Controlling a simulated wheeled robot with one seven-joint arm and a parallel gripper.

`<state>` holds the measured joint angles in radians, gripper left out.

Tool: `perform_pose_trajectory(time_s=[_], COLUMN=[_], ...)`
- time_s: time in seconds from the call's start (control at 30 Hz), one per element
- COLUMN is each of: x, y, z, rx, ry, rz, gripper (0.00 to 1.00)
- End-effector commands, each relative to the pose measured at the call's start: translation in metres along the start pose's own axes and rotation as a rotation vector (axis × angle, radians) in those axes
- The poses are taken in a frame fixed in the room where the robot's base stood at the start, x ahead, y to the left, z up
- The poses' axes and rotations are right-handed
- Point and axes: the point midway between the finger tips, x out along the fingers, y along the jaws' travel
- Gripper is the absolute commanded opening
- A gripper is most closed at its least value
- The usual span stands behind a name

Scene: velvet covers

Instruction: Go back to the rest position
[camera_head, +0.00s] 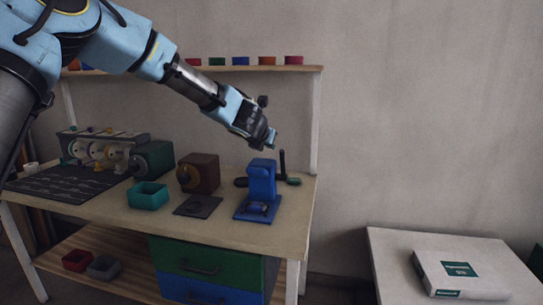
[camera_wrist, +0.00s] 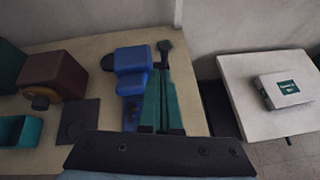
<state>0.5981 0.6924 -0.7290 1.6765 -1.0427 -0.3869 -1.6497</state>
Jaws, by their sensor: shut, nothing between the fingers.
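My gripper (camera_head: 271,138) hangs in the air above the right end of the workbench (camera_head: 240,232). Its two green fingers show in the wrist view (camera_wrist: 163,75), pressed together with nothing between them. Below it stands a blue press-like device (camera_head: 261,180) on a blue base, which also shows in the wrist view (camera_wrist: 131,70). The gripper is apart from the device and from the bench. My arm reaches in from the upper left, stretched out to the right.
A maroon box machine (camera_head: 200,173), a teal open bin (camera_head: 148,195) and a dark plate (camera_head: 198,206) stand left of the blue device. A shelf (camera_head: 190,70) with coloured bowls runs behind. A white table (camera_head: 395,265) with a white box (camera_head: 460,274) stands right.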

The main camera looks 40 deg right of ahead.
Motion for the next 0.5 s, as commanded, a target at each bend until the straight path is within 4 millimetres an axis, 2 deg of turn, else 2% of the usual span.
perform_pose_trajectory(time_s=[0.17,0.5], x=[-0.0109,-0.0122], y=[0.0014,0.0013], z=[0.0044,0.0052], rx=[0.0,0.0], ry=[0.001,0.001], rz=[0.0,0.0], gripper=[0.0,0.0])
